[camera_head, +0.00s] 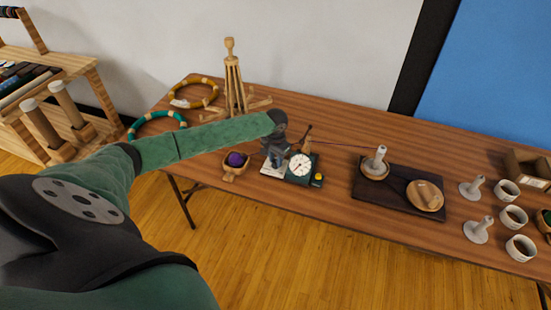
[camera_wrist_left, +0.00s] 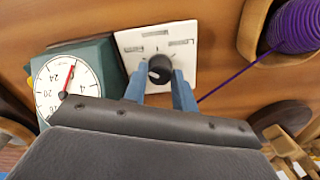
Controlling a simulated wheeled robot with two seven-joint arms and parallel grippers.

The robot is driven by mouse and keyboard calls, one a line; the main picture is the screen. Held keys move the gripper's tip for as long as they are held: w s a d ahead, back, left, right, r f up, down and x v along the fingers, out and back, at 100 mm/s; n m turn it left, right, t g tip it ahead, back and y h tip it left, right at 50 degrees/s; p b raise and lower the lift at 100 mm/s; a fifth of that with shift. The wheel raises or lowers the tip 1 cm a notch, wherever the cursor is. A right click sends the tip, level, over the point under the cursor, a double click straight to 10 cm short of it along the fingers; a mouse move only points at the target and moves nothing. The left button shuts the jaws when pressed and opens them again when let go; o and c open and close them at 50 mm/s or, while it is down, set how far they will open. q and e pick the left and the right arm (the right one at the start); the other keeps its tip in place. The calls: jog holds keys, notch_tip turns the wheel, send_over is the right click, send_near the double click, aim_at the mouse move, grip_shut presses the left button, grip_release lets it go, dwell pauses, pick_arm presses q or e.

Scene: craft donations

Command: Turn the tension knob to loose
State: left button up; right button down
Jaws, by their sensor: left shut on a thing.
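The tension knob (camera_wrist_left: 159,70) is a small black knob with a white mark, on a square white plate (camera_wrist_left: 184,72) with printed labels; the one at the upper right seems to read Loose. In the wrist view the white mark sits on the knob's lower left; which label it matches I cannot tell. My left gripper (camera_wrist_left: 160,88) has its two blue-grey fingers shut on the knob, one on each side. In the head view my left gripper (camera_head: 276,160) reaches down over the white plate (camera_head: 271,171) and hides the knob. My right gripper is not in view.
A green box with a round white dial (camera_head: 299,165) stands right beside the plate. A wooden bowl holds purple yarn (camera_head: 236,159), and its thread runs past the gripper to a spindle (camera_head: 377,158) on a dark board. A wooden yarn stand (camera_head: 233,85) rises behind.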

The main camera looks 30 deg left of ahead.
pick_arm(q)
jog(key=shift+m, duration=0.4)
jog(key=shift+r+m+p, duration=0.1)
jog(key=shift+m+p, duration=0.2)
jog(key=m+p, duration=0.1)
jog(key=m, duration=0.3)
jog(key=shift+m, duration=1.2)
jog(key=m, duration=0.4)
jog(key=shift+m, duration=1.2)
jog(key=m, duration=0.2)
jog(key=shift+m, duration=0.4)
jog(key=m+b, duration=0.1)
jog(key=m, duration=0.3)
jog(key=shift+m, duration=0.6)
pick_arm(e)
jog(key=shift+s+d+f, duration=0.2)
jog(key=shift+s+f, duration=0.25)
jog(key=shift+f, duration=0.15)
pick_arm(q)
jog(key=shift+o, duration=0.2)
jog(key=shift+m, duration=0.3)
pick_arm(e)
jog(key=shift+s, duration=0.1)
pick_arm(q)
jog(key=shift+c, duration=0.2)
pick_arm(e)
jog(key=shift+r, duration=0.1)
